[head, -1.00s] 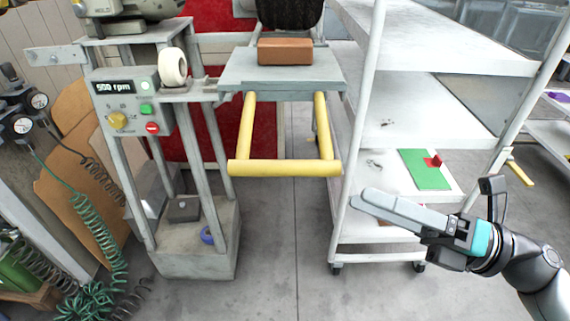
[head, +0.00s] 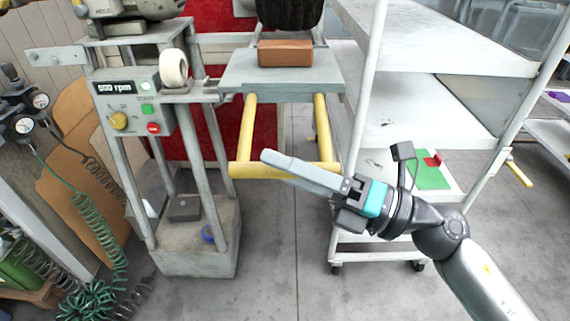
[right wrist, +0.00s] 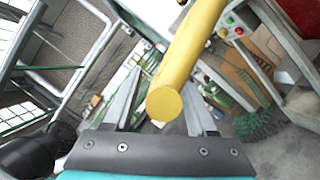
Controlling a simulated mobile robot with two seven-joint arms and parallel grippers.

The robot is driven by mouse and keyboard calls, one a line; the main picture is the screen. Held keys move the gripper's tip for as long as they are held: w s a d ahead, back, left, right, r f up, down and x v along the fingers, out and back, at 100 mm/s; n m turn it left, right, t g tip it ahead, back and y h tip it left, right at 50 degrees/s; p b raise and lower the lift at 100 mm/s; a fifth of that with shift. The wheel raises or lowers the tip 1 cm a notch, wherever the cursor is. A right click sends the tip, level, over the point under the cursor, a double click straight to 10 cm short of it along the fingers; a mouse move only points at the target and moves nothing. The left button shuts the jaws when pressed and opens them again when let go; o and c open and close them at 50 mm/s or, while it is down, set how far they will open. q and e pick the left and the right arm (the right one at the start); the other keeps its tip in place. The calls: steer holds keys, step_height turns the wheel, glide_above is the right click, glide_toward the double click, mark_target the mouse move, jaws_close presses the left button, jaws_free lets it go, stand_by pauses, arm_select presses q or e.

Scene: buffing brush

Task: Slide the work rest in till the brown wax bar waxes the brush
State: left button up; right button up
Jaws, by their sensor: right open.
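The work rest (head: 240,72) is a grey plate with a yellow U-shaped handle (head: 244,170) reaching toward me. The brown wax bar (head: 285,54) lies on the plate. The dark brush (head: 290,14) is behind it, cut off by the top edge; I cannot tell whether they touch. My right gripper (head: 268,158) is at the handle's front crossbar, its fingers overlapping the bar's right part in the head view. In the right wrist view the gripper (right wrist: 163,80) is open, with the round end of the yellow bar (right wrist: 166,103) showing between its spread fingers. My left gripper is not in view.
The machine's control box (head: 130,108) reads 500 rpm and has a yellow knob and green and red buttons. A white shelf cart (head: 420,120) stands close on the right. Green coiled hoses (head: 95,215) hang at left. Grey floor is clear below the handle.

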jaws_close()
stand_by(0.4)
stand_by(1.0)
